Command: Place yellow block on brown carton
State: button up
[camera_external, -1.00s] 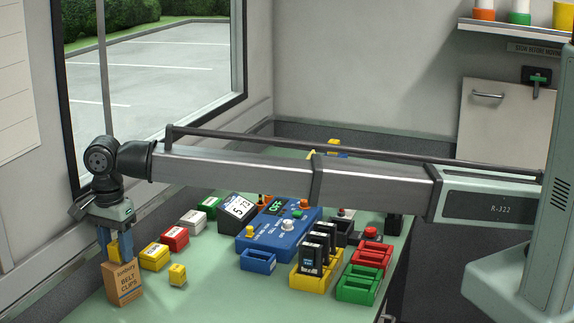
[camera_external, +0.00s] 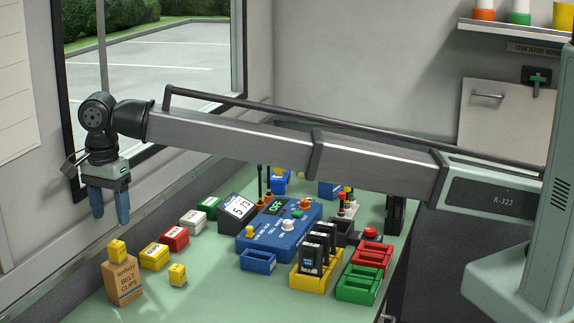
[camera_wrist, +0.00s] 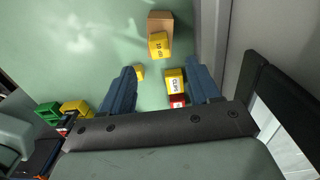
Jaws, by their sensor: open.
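In the wrist view the block (camera_wrist: 158,45) sits over the carton (camera_wrist: 160,22), ahead of the fingertips. My gripper (camera_external: 109,219) is open and empty above the carton, its blue fingers apart and clear of the block. A second, smaller yellow block (camera_external: 177,275) lies on the table to the right of the carton.
A yellow box (camera_external: 154,257), a red box (camera_external: 175,238) and a white box (camera_external: 193,222) stand in a row behind the carton. A blue control box (camera_external: 280,232), a yellow bin (camera_external: 310,280) and a green bin (camera_external: 360,284) are to the right. The window wall is close on the left.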

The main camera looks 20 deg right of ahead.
jog(key=shift+r, duration=1.8)
